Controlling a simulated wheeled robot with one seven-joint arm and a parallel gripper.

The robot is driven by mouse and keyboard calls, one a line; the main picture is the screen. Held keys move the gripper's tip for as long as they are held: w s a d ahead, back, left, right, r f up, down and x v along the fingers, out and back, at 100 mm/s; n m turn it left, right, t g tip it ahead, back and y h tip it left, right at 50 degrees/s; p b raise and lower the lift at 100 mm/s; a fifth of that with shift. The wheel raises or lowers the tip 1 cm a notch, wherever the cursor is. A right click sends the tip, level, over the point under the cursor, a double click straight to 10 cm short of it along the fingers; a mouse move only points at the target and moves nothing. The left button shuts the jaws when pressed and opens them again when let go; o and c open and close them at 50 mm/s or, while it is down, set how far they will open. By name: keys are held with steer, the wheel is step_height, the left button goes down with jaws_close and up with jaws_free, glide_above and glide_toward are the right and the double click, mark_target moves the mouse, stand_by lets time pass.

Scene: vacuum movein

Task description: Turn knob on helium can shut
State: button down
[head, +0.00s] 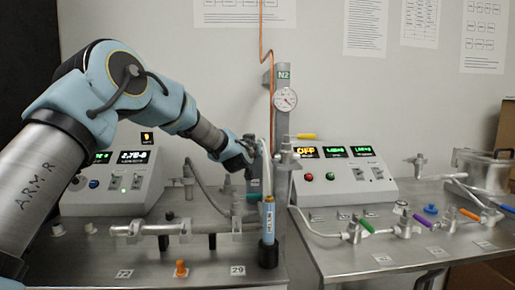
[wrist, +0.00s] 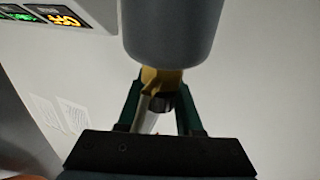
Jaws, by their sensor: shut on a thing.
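The helium can (head: 268,222) is a slim blue cylinder with a label, upright in a dark holder at the front bench's right edge. Its brass top (head: 268,198) shows in the head view. My gripper (head: 256,186) reaches in from the left at the can's top, partly hidden there. In the wrist view a large grey cylinder, seemingly the can body (wrist: 170,30), fills the top centre. A brass knob or valve part (wrist: 150,78) sits between my green fingers (wrist: 160,98), which are shut on it. The knob's exact angle cannot be told.
A metal post marked N2 with a gauge (head: 285,99) stands close behind the can. Steel piping (head: 160,228) runs left of it. Control boxes stand left (head: 110,184) and right (head: 340,176). Valves with coloured handles (head: 470,214) lie on the right bench.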

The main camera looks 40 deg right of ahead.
steer(key=shift+w+a+n+t+y, duration=0.1)
steer(key=shift+w+n+t+y, duration=0.05)
steer(key=shift+n+t+y, duration=0.6)
steer(key=c, duration=0.6)
jaws_free()
steer(key=b+v, duration=0.2)
steer(key=v, duration=0.9)
steer(key=shift+f+b, duration=0.25)
steer(key=shift+b, duration=0.15)
steer(key=shift+w, duration=0.1)
